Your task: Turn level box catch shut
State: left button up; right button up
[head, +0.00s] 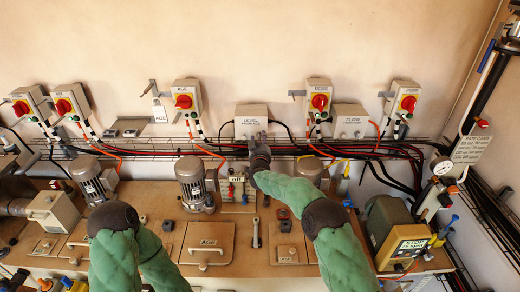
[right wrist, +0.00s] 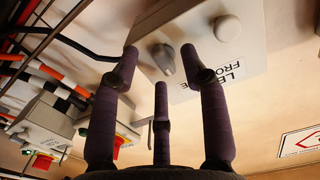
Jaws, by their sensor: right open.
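The level box (head: 251,110) is a pale grey box on the back wall, left of the picture's middle top in the head view. Its face also shows in the right wrist view (right wrist: 243,55), with part of its lettering. A grey knob-like catch (right wrist: 163,60) and a pale round button (right wrist: 228,28) stand out from that face. My right gripper (head: 259,140) is just below the box in the head view. In the right wrist view its fingers (right wrist: 161,62) are open, spread around the catch with gaps visible; contact cannot be told. My left gripper is outside the head view.
Grey boxes with red rotary switches (head: 183,101) (head: 319,102) hang on both sides, and a flow box (head: 350,122) hangs to the right. Cables and a wire rack (head: 290,150) run below. Motors (head: 190,170) stand on the bench beneath.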

jog(key=s, duration=1.1)
jog(key=shift+s, duration=0.25)
